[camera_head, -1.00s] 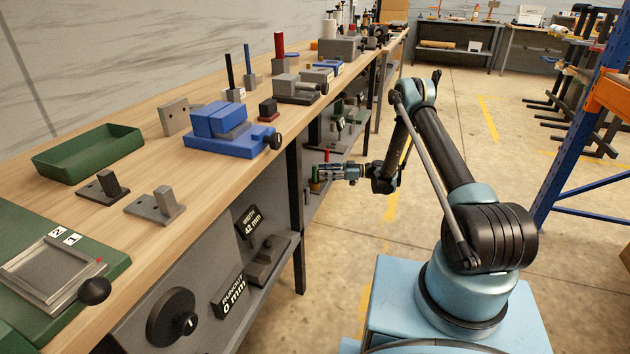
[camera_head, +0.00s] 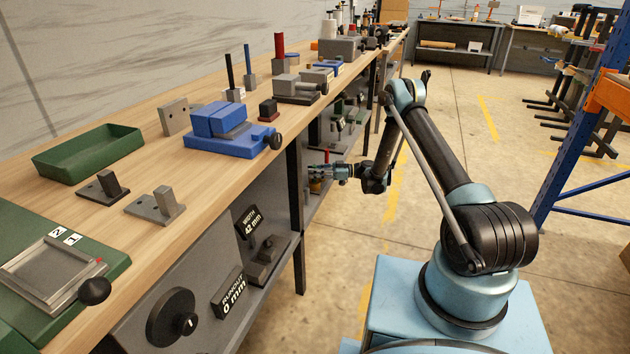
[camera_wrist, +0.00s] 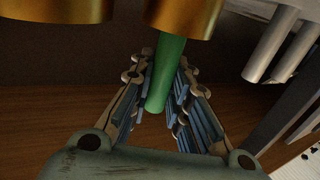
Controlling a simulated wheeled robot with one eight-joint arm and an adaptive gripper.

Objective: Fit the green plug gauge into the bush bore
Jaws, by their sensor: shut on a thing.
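The green plug gauge (camera_wrist: 166,75) shows in the wrist view as a green cylinder between the two fingers of my gripper (camera_wrist: 162,66). My gripper is shut on it. Its upper end meets a gold cylinder (camera_wrist: 185,12) at the top edge; I cannot tell whether that cylinder is part of the gauge or a separate piece. In the head view my gripper (camera_head: 320,171) is small, low beside the bench, at the lower shelf. The gauge is not clear there. I cannot make out the bush bore in either view.
A second gold cylinder (camera_wrist: 55,8) is at the upper left of the wrist view, and pale grey cylinders (camera_wrist: 268,45) are at the upper right. The bench (camera_head: 225,185) carries a blue vise (camera_head: 230,135) and a green tray (camera_head: 90,153).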

